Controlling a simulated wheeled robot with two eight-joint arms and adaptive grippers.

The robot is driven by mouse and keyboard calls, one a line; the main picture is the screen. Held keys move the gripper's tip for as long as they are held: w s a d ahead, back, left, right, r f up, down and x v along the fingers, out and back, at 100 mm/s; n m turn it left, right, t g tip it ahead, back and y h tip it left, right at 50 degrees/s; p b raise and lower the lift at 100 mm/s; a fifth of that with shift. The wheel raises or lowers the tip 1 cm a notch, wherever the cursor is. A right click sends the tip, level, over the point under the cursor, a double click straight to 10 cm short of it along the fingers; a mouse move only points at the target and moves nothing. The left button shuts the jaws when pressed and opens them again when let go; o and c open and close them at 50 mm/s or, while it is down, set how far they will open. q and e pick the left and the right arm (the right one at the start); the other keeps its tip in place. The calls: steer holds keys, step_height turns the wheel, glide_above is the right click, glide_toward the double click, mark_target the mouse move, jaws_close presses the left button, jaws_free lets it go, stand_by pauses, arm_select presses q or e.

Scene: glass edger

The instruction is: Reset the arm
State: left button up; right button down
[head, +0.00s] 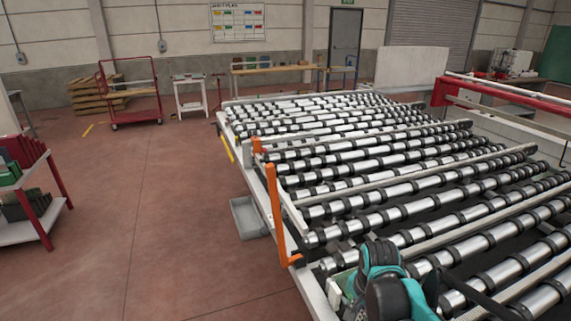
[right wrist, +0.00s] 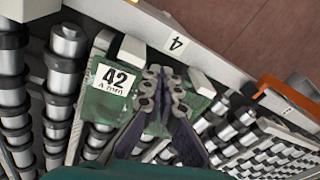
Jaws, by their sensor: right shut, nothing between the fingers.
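My right arm, teal and black, comes in at the bottom of the head view over the near left corner of the roller conveyor (head: 420,225). My right gripper (right wrist: 163,80) shows in the right wrist view, its fingers shut together with nothing between them. It is over or close to a green plate (right wrist: 100,107) with a white label reading 42; I cannot tell whether it touches the plate. The plate lies at the conveyor's edge, partly hidden behind the fingers. My left gripper is in neither view.
An orange handle bar (head: 276,215) stands along the conveyor's left edge. A grey bin (head: 249,217) sits on the floor beside it. A red cart (head: 132,93) and a rack (head: 30,190) stand to the left. The floor between is clear.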

steer(key=s+f+n+t+b, duration=0.1)
steer(key=s+n+t+b, duration=0.1)
steer(key=s+n, duration=0.3)
steer(key=s+a+f+n+t+b, duration=0.1)
steer(key=s+f+n+t+b, duration=0.1)
steer(key=s+n+t+b, duration=0.1)
steer(key=s+n+b, duration=0.1)
steer(key=s+n, duration=0.1)
steer(key=s, duration=0.1)
steer(key=shift+f+n, duration=0.3)
